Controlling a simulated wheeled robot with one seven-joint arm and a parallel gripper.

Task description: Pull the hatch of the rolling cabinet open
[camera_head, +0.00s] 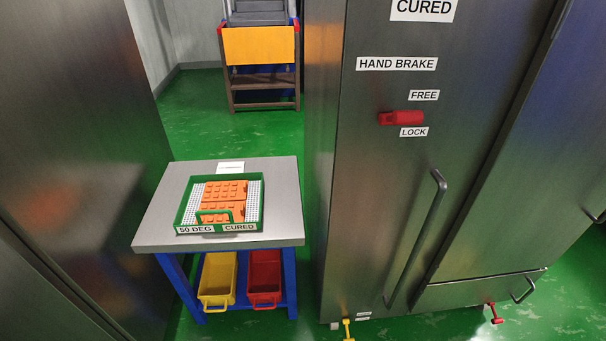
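A tall steel cabinet (365,190) fills the right of the head view, with a "CURED" label at its top. A red hand brake lever (401,118) lies about level between the "FREE" and "LOCK" labels. A long grey bar handle (417,238) stands on the front below it. A low panel (465,292) with a small dark handle (523,290) sits at the bottom right. I see no open gap at these fronts. I cannot tell which panel is the hatch. My gripper is not in view.
A small blue-legged table (275,205) stands left of the cabinet, bearing a green tray (254,226) with orange pieces. Yellow (217,280) and red (264,276) bins sit beneath. Yellow (347,328) and red (494,313) pedal-like parts stick out at the cabinet's foot.

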